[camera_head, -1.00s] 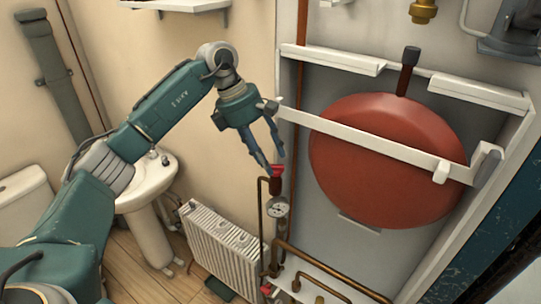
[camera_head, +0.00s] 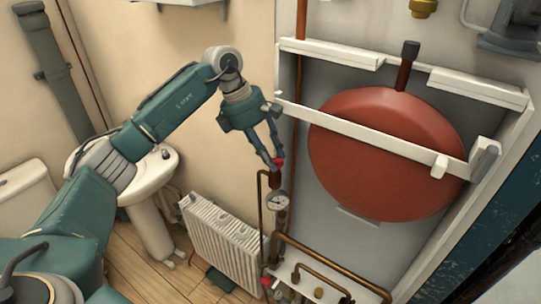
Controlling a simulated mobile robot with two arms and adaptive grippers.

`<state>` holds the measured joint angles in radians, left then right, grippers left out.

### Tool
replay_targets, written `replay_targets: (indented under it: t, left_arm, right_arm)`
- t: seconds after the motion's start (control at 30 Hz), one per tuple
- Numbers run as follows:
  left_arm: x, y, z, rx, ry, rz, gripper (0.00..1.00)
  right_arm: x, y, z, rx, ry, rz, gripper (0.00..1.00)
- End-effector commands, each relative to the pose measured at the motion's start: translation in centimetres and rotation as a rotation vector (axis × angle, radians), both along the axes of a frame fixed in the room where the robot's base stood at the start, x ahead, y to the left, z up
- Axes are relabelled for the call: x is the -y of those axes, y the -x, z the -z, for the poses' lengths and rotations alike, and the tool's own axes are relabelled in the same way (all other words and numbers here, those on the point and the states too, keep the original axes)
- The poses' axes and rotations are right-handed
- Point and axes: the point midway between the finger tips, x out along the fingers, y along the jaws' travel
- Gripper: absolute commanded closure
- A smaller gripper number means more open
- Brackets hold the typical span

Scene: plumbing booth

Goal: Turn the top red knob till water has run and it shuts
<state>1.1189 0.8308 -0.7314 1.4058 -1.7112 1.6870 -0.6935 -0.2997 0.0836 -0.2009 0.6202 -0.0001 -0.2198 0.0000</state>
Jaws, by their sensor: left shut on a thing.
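The top red knob (camera_head: 279,163) sits at the top of a brown copper pipe, just above a round white pressure gauge (camera_head: 277,201). My left gripper (camera_head: 273,164) reaches down from above, with its fingers shut on the knob and hiding part of it. Another red knob (camera_head: 266,282) shows low on the pipework. No running water can be made out. My right gripper is not in view.
A large red tank (camera_head: 385,160) hangs behind a white bar (camera_head: 370,133) close to the right of the gripper. A white radiator (camera_head: 222,245) stands below, and a white sink (camera_head: 150,178) is at the left. Copper pipes (camera_head: 315,257) run low in front.

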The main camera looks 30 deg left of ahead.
Motion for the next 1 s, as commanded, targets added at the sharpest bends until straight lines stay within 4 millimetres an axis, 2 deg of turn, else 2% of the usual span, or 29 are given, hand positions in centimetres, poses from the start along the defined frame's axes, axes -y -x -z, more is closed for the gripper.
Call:
replay_targets:
  t: [0.27,0.7,1.0]
  left_arm:
    - [0.2,0.2,0.3,0.002,0.000,-0.122,0.97]
    - [0.5,0.5,0.3,0.002,0.001,-0.478,0.97]
    - [0.7,0.6,0.1,0.000,0.001,-0.660,0.97]
  right_arm:
    - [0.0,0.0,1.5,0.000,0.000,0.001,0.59]
    - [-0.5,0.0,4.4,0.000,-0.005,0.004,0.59]
    - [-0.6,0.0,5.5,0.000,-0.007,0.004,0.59]
